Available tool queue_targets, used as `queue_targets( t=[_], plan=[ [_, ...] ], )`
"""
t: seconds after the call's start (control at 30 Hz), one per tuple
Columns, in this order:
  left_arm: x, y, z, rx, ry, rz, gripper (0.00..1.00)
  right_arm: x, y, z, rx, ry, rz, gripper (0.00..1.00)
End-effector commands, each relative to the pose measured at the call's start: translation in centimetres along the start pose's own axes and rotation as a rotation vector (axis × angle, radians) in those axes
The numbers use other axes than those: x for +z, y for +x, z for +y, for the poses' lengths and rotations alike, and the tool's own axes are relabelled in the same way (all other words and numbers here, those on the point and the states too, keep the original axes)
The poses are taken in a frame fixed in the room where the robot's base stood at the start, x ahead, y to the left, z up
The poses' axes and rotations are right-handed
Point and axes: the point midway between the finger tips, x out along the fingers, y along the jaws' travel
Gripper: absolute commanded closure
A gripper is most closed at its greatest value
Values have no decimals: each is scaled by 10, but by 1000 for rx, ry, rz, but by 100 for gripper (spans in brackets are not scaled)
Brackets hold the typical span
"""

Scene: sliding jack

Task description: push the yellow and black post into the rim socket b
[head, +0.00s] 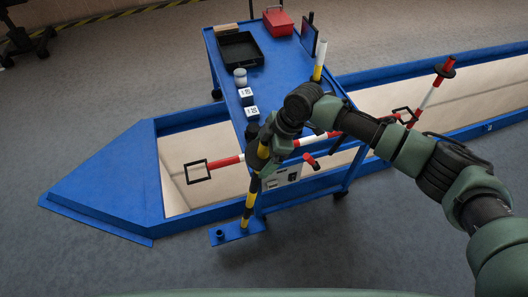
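The yellow and black post (250,200) stands slightly tilted at the front rim of the blue frame. Its lower end is at a small blue plate (232,236) on the rim; I cannot tell whether it sits in a socket. A short dark socket (219,233) shows on the same plate, left of the post; no letter is readable there. My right gripper (262,152) is around the upper part of the post and appears shut on it. The gripper and wrist hide part of the post's top. My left gripper is not in view.
A blue cart (228,75) stands behind the post, carrying a black tray (240,50), a red box (278,22), a white jar (240,77) and labelled blocks (246,96). A red and white bar (228,161) crosses the blue-rimmed pit (185,160). Front floor is clear.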

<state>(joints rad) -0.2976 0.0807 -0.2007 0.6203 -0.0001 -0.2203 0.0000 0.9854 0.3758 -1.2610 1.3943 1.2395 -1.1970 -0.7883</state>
Motion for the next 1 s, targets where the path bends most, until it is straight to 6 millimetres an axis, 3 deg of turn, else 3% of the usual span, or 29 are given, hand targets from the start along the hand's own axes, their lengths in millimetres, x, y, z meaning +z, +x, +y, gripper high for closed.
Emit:
queue_targets(
  t=[0.03, 0.2, 1.0],
  plan=[
    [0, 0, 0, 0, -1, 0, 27, 0, 0, 0, -1, 0, 0, 36],
    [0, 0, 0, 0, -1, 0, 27, -2, -2, 1, 3, -1, 4, 80],
    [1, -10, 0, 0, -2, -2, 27, -6, -10, 2, 3, -2, 4, 80]
  ],
)
